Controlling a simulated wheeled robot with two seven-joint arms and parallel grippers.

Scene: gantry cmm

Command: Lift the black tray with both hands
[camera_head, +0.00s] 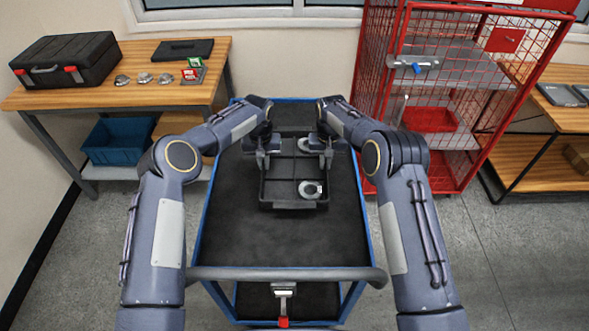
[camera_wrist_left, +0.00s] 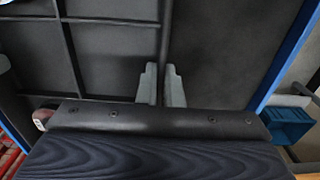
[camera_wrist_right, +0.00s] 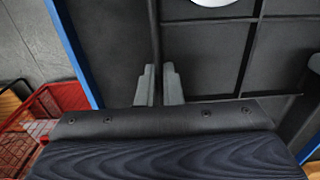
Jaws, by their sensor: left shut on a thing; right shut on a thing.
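The black tray (camera_head: 294,203) is on the dark top of a blue-framed cart, and its inside is divided into compartments. A round metal part (camera_head: 310,189) lies in its front right compartment, and another pale part shows further back. My left gripper (camera_head: 263,160) is shut on the tray's left wall; in the left wrist view its fingers (camera_wrist_left: 162,88) straddle that wall. My right gripper (camera_head: 326,158) is shut on the right wall; in the right wrist view its fingers (camera_wrist_right: 158,88) straddle it. I cannot tell whether the tray touches the cart top.
The cart (camera_head: 285,245) has bare top in front of the tray and a handle bar (camera_head: 285,274) at its near edge. A wooden bench (camera_head: 110,93) with a black case (camera_head: 68,65) stands left. A red mesh cage (camera_head: 440,100) stands close behind right.

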